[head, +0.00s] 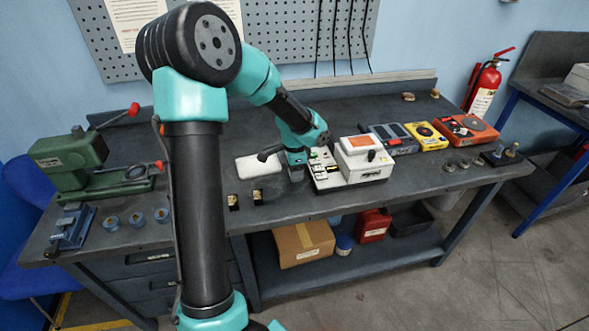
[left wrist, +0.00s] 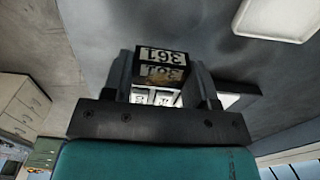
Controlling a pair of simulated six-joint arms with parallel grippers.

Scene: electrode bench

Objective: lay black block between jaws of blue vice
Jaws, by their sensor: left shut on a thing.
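The blue vice (head: 72,228) stands at the left front corner of the bench; I cannot make out its jaw gap clearly. My left gripper (head: 297,175) is at mid-bench, far right of the vice, between the white tray and the white instrument. In the left wrist view my left gripper (left wrist: 163,85) is shut on a black block (left wrist: 162,57) with a pale label reading 361. In the head view the held block is hard to make out. My right gripper is not in view.
A green machine (head: 68,163) stands behind the vice, with several blue round pieces (head: 137,219) beside it. A white tray (head: 259,166) lies left of my gripper. A white instrument (head: 363,160) stands just right of it. The bench between vice and dark blocks is partly hidden by my arm.

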